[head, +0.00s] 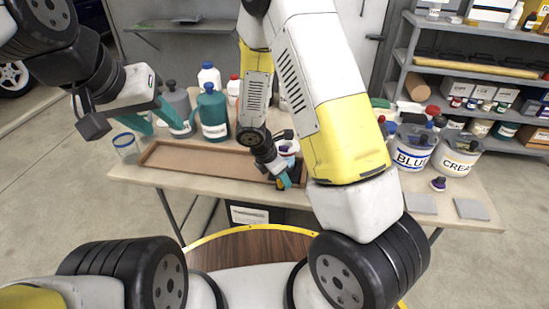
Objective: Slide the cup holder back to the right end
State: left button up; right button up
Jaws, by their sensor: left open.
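A long shallow brown wooden tray (205,151) lies along the front of the table. A small dark holder (295,172) shows in part at the tray's right end, mostly hidden behind my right gripper and arm. My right gripper (283,181) points down at this holder, with teal fingertips close to the tray's front edge. I cannot tell whether it touches or grips the holder. My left gripper (152,118) is open and empty above the table's left end, its teal fingers apart, near the bottles.
A clear blue-rimmed cup (126,147) stands left of the tray. A teal jug (212,112) and several bottles stand behind it. Buckets marked BLUE (411,150) and CREAM (456,158) stand at right. Two grey pads (471,209) lie near the table's right edge.

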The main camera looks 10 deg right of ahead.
jog(key=v, duration=0.7)
jog(key=shift+r, duration=0.4)
jog(key=shift+a, duration=0.1)
jog(key=s+d+r+m+t+y, duration=0.2)
jog(key=s+r+m, duration=0.5)
jog(key=r+m, duration=0.4)
jog(key=s+d+r+m+t+y, duration=0.2)
jog(key=s+d+r+m+y, duration=0.2)
jog(key=s+r+m, duration=0.4)
notch_tip(320, 180, up, 8)
jog(key=m, duration=0.3)
jog(key=shift+s+f+m, duration=0.2)
jog(key=shift+s+m, duration=0.05)
jog(key=shift+m, duration=0.15)
